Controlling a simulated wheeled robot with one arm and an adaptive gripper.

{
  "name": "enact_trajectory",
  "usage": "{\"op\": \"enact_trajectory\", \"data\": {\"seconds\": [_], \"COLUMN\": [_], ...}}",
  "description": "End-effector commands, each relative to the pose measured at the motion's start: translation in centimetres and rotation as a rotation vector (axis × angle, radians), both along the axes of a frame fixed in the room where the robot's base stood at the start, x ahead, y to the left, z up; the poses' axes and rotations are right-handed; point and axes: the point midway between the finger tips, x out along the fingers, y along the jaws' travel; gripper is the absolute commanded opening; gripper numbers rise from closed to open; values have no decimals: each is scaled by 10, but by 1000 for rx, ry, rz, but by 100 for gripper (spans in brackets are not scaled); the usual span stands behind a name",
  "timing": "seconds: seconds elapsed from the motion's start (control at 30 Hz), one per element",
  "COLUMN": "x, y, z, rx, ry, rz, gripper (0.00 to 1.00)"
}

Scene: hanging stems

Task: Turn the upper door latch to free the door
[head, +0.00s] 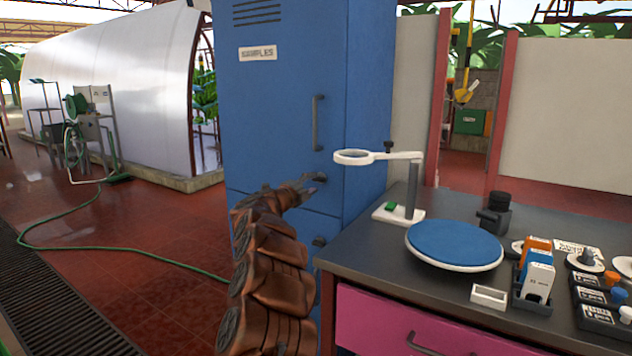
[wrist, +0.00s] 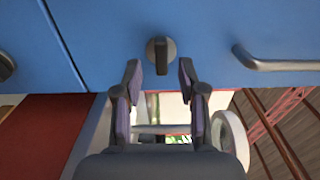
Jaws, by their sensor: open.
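The blue cabinet (head: 280,95) has a door marked SAMPLES with a dark bar handle (head: 318,122); the handle also shows at right in the wrist view (wrist: 275,64). The upper door latch (wrist: 161,49) is a round grey knob with a dark lever that points down in the wrist view. My gripper (head: 314,183) is at the latch, below the handle, and partly hides it in the head view. In the wrist view my gripper (wrist: 159,72) is open, one finger on each side of the lever, with gaps visible. The door looks closed.
A lower latch (head: 319,241) sits on the door below. The bench (head: 375,250) at right carries a white magnifier (head: 375,157) near the cabinet, a blue round plate (head: 455,243) and small boxes. Red floor (head: 150,270) with a green hose is at left.

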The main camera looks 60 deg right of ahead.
Motion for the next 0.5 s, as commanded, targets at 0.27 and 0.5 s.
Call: {"op": "enact_trajectory", "data": {"seconds": [0.27,0.5], "x": [0,0], "y": [-23,-32], "z": [1,2], "rx": [-2,-4], "ry": [1,-2], "rz": [-2,-2], "gripper": [41,41]}}
